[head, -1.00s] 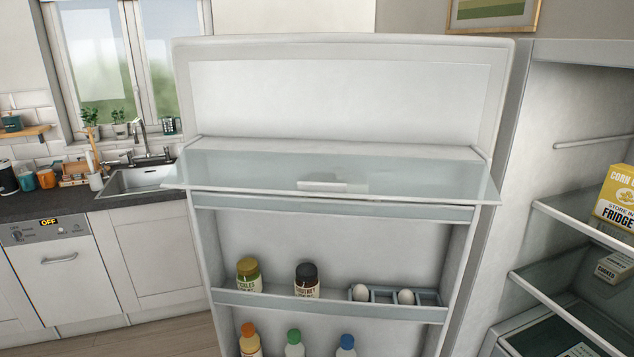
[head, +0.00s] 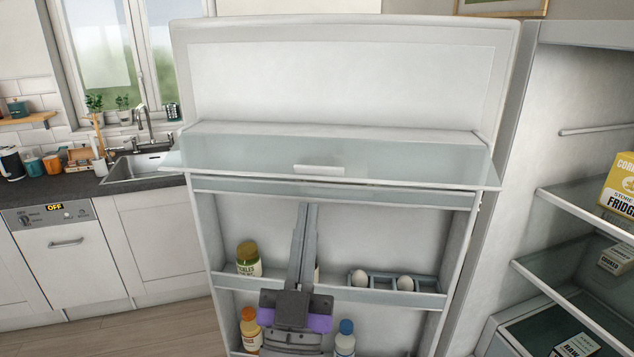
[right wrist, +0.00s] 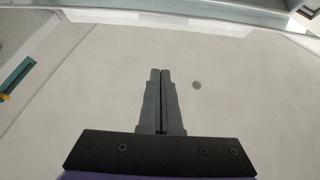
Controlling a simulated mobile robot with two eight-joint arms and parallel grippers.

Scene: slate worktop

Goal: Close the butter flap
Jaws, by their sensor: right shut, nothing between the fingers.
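The butter flap (head: 400,158) is a clear, pale panel with a white grip tab (head: 319,170) at its front edge. It is across the upper part of the open fridge door (head: 340,85) in the head view. It is swung out and down toward me, jutting out wider than the door shelves. My right gripper (head: 308,207) points up in front of the door, its shut, empty fingers below the flap's front edge. A gap shows between the fingertips and the flap. The right wrist view shows the fingers together (right wrist: 160,71) before a pale surface. My left gripper is not in view.
Below the flap, a door shelf holds a pickle jar (head: 248,259) and an egg rack with eggs (head: 359,278). Bottles (head: 345,338) stand lower down. Fridge shelves (head: 580,212) with boxes are at the right. A counter with a sink (head: 135,167) is at the left.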

